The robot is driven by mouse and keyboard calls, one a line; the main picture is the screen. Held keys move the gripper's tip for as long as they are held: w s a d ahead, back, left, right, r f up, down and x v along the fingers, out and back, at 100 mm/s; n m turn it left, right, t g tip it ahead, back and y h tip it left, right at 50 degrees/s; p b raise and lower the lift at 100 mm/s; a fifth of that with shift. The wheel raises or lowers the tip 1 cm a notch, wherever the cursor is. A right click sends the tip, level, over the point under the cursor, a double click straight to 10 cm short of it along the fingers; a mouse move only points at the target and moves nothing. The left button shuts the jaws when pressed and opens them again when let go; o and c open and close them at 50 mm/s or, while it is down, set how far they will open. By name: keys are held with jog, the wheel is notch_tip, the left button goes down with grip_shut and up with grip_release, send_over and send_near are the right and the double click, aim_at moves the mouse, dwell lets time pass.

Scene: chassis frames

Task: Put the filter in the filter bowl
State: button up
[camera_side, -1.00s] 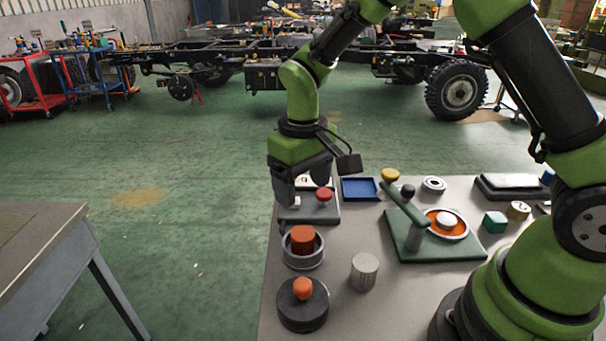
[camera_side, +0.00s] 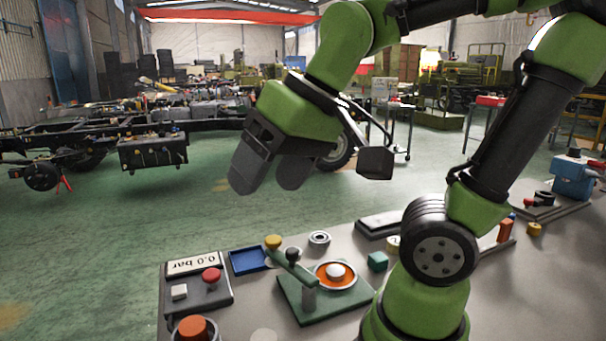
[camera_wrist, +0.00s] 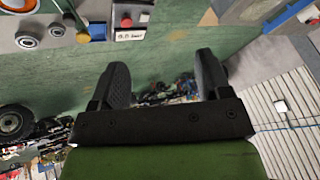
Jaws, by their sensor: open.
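An orange ribbed cylinder (camera_side: 193,327), which looks like the filter, sits inside a grey round bowl (camera_side: 177,335) at the bottom edge of the side view. Both are cut off by the frame, so how deep it sits is hidden. A pale rounded top (camera_side: 263,336) shows beside it, mostly out of frame. My gripper (camera_side: 268,186) is open and empty, raised well above the bench and apart from everything. In the wrist view my gripper (camera_wrist: 162,62) shows two spread fingers with floor and distant clutter behind them. Neither the cylinder nor the bowl is recognisable in the wrist view.
A gauge box (camera_side: 212,293) with a red button (camera_side: 211,275) stands behind the bowl. Air around my gripper is free.

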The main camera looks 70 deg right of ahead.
jog(key=shift+s+m+t, duration=0.3)
jog(key=shift+s+t, duration=0.4)
jog(key=shift+s, duration=1.25)
